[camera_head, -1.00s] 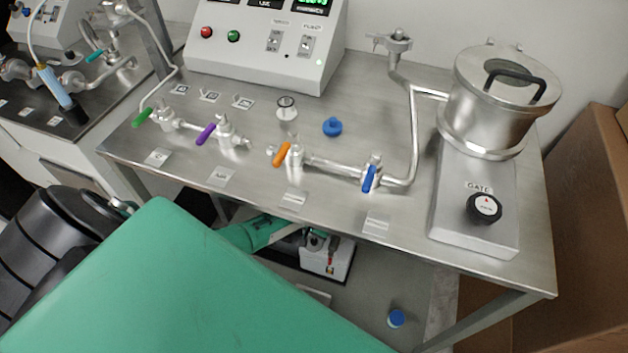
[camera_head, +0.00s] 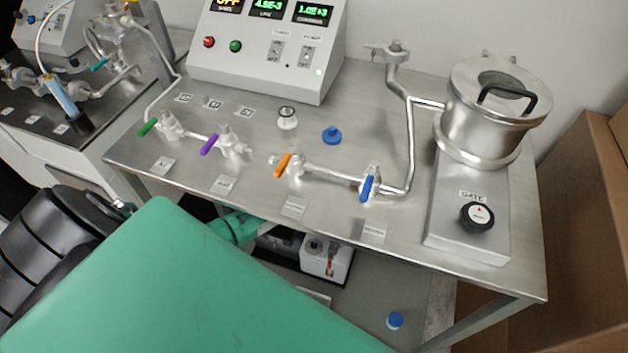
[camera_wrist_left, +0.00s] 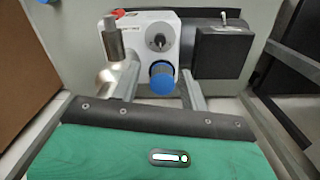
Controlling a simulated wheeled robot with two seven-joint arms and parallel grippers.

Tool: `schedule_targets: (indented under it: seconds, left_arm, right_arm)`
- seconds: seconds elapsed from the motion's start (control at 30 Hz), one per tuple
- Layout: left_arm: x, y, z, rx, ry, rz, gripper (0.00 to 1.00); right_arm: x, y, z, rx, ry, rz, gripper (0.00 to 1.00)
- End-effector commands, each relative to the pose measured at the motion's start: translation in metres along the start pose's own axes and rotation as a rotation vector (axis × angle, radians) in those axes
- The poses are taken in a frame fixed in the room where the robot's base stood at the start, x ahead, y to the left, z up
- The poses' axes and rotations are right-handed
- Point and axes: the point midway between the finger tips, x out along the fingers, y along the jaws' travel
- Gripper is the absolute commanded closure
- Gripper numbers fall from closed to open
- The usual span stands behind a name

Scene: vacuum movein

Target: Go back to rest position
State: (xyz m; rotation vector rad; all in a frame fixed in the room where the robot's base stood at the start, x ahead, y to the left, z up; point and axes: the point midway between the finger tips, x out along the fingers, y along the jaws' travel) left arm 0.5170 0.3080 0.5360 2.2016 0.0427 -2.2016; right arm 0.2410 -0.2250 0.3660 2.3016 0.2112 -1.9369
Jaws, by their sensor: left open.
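In the left wrist view my left gripper (camera_wrist_left: 160,97) reaches forward from its green and black housing. Its two grey fingers stand apart, with nothing clearly held between them. A round blue cap (camera_wrist_left: 162,84) shows between the fingers, in front of a white pump unit (camera_wrist_left: 158,36); I cannot tell its exact distance. In the head view a green part of my arm goes under the steel table (camera_head: 200,178), and the fingers are hidden. The pump (camera_head: 327,257) stands on the floor below the table. My right gripper is in neither view.
On the table are pipes with green, purple, orange (camera_head: 283,165) and blue valve handles, a loose blue piece (camera_head: 331,135), a control box (camera_head: 265,50) and a steel chamber (camera_head: 492,110). Cardboard boxes (camera_head: 575,190) stand right.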

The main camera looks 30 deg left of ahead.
Motion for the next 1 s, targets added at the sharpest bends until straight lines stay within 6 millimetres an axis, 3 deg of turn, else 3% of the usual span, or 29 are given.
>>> schedule_targets:
  seconds: [0.3, 0.37, 0.47, 0.57, 0.67, 0.8, 1.0]
  left_arm:
    - [0.002, 0.000, 0.001, -0.001, 0.001, 0.001, 0.55]
    - [0.009, 0.000, 0.006, -0.003, 0.003, 0.003, 0.55]
    - [0.035, -0.002, 0.025, -0.005, 0.013, 0.003, 0.55]
    - [0.077, -0.006, 0.063, 0.000, 0.031, -0.002, 0.55]
    - [0.121, -0.008, 0.119, 0.024, 0.051, -0.014, 0.55]
    - [0.170, -0.006, 0.215, 0.082, 0.068, -0.029, 0.55]
    - [0.203, 0.011, 0.349, 0.182, 0.080, -0.024, 0.55]
  right_arm:
    - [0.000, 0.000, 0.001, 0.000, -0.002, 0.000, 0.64]
    - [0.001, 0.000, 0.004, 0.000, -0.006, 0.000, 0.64]
    - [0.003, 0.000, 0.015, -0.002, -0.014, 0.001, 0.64]
    - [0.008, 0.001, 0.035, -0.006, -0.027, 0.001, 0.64]
    - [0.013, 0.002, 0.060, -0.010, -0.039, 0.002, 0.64]
    - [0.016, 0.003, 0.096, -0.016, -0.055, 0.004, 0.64]
    - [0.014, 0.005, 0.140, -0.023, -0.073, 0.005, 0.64]
